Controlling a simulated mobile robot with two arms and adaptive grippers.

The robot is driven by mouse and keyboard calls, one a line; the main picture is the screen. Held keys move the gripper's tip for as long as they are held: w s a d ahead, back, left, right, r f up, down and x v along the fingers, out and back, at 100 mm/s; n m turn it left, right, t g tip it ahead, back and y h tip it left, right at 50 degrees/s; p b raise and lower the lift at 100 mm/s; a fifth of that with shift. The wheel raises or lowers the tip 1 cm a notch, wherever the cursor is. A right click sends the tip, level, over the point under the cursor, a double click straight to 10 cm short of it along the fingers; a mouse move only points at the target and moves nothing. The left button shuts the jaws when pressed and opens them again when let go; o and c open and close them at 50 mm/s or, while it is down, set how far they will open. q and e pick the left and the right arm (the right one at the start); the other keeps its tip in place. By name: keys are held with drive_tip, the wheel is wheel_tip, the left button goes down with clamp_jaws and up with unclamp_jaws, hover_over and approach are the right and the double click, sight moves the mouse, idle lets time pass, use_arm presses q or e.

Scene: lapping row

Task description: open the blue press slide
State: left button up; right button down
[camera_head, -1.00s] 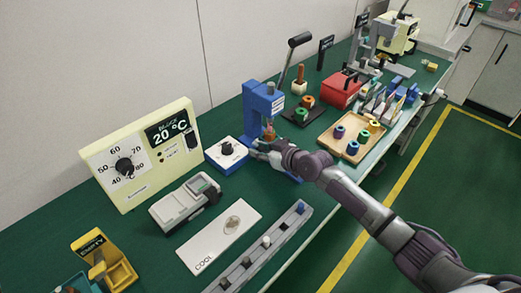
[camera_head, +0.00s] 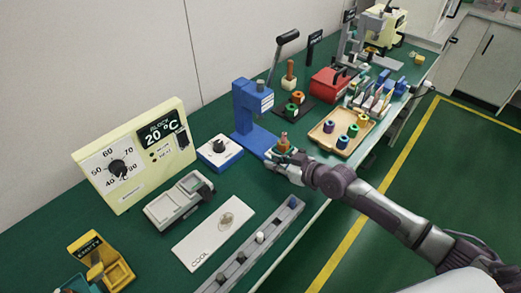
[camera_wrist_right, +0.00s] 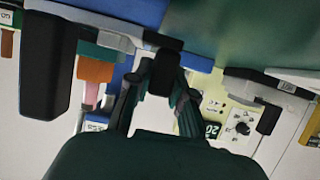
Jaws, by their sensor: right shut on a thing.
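The blue press (camera_head: 243,112) stands on the green bench, with a black lever rising from it. Its blue slide (camera_head: 262,146) reaches out from the base toward the bench's front edge. A part with an orange base and pinkish top (camera_head: 283,144) sits at the outer end, clear of the press column; it also shows in the right wrist view (camera_wrist_right: 94,80). My right gripper (camera_head: 274,160) is at the slide's front end, shut on a dark handle (camera_wrist_right: 164,72) seen between the fingers in the right wrist view. The handle is mostly hidden in the head view. My left gripper is out of view.
A white dial box (camera_head: 219,152) stands left of the press, and a cream heater block (camera_head: 140,155) beyond it. A grey rail (camera_head: 250,250) runs along the front edge. A wooden tray (camera_head: 341,134) with coloured rings lies to the right.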

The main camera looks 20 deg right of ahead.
drive_tip(key=shift+s+d, duration=0.35)
drive_tip(key=shift+s, duration=0.2)
drive_tip(key=c, duration=1.3)
unclamp_jaws()
drive_tip(key=v, duration=1.2)
